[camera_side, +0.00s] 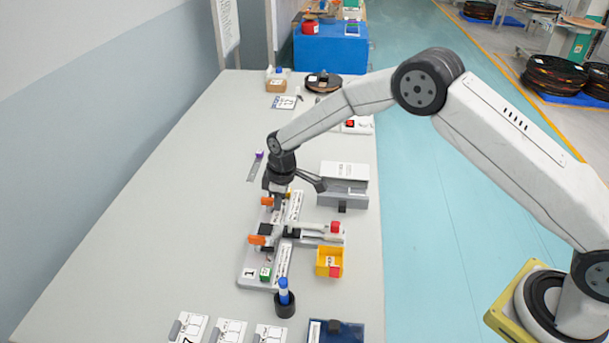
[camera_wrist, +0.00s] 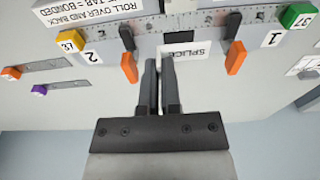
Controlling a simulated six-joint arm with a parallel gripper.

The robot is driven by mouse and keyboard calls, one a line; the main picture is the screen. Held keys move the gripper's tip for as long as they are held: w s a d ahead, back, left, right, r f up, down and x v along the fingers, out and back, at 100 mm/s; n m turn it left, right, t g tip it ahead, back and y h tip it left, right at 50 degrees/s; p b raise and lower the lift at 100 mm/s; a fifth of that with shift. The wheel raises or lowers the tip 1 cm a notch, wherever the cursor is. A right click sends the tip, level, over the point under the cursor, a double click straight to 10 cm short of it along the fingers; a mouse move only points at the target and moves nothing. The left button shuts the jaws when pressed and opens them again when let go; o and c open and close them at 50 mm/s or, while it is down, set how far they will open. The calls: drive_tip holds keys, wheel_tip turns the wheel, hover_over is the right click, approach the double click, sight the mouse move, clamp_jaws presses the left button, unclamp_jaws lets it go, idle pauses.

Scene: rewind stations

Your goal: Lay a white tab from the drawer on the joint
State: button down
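My gripper (camera_side: 276,203) points down over the far end of the splice station (camera_side: 250,281) in the side view. The joint itself cannot be made out; the fingers and the dark block (camera_wrist: 203,35) cover part of that area. The drawer unit (camera_side: 343,171) is a grey box with a white labelled top, right of the station. Its drawer has a dark handle (camera_side: 342,209); I cannot tell what lies inside.
Orange levers (camera_wrist: 129,67) (camera_wrist: 236,57) flank the splice area. A yellow bin (camera_side: 329,262) and a black cup with a blue pen (camera_side: 284,291) stand nearby. White cards (camera_side: 230,331) lie at the front.

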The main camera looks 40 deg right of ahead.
sight(279, 214)
drive_tip(key=shift+f, duration=1.25)
drive_tip(key=shift+f, duration=1.15)
idle(0.9)
drive_tip(key=c, duration=0.7)
unclamp_jaws()
drive_tip(key=shift+c, duration=0.2)
drive_tip(key=shift+r, duration=0.1)
wheel_tip(279, 214, up, 8)
drive_tip(key=shift+s+d+f, duration=0.2)
drive_tip(key=shift+s+d, duration=0.15)
